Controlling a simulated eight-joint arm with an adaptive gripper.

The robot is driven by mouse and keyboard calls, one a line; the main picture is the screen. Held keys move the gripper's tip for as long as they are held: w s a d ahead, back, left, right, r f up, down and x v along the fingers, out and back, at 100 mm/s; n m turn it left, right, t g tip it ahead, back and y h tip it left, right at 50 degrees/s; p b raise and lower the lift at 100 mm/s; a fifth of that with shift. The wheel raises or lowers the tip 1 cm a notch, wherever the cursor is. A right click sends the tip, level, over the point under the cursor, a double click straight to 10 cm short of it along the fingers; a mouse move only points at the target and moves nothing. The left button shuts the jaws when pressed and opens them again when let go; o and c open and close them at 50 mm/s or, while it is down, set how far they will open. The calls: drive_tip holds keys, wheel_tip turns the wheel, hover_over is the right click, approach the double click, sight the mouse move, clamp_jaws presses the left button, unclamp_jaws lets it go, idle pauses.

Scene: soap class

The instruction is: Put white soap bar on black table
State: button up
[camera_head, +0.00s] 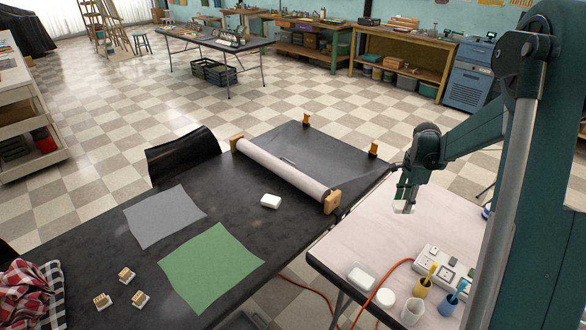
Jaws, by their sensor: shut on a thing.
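My gripper (405,204) is at the right, over the pale table (345,238), pointing down. It is shut on a small white block (399,208), which looks like a white soap bar; the fingers partly hide it. I cannot tell its exact height above the table. The black table (90,235) lies to the left. Another white bar (270,201) lies on the black table near the paper roll. A further white bar (361,277) lies on the pale table near its front, with a rounded white piece (385,298) beside it.
A paper roll (285,168) on wooden ends crosses the black table. Grey (165,216) and green (212,266) sheets and several small blocks (127,275) lie there too.

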drive_tip(key=w+a+n, duration=0.2)
drive_tip(key=a, duration=0.7)
drive_tip(key=w+a+n, duration=0.2)
drive_tip(key=a+n, duration=0.1)
drive_tip(key=a, duration=0.7)
drive_tip(key=n, duration=0.5)
hover_over(304, 222)
drive_tip(key=shift+w+r, duration=0.1)
drive_tip(key=shift+f+b, duration=0.7)
drive_tip(key=shift+f, duration=2.45)
drive_tip(key=shift+f, duration=0.1)
drive_tip(key=shift+f+b, duration=0.4)
drive_tip(key=shift+f, duration=1.35)
drive_tip(key=shift+f, duration=0.15)
drive_tip(key=o, duration=0.9)
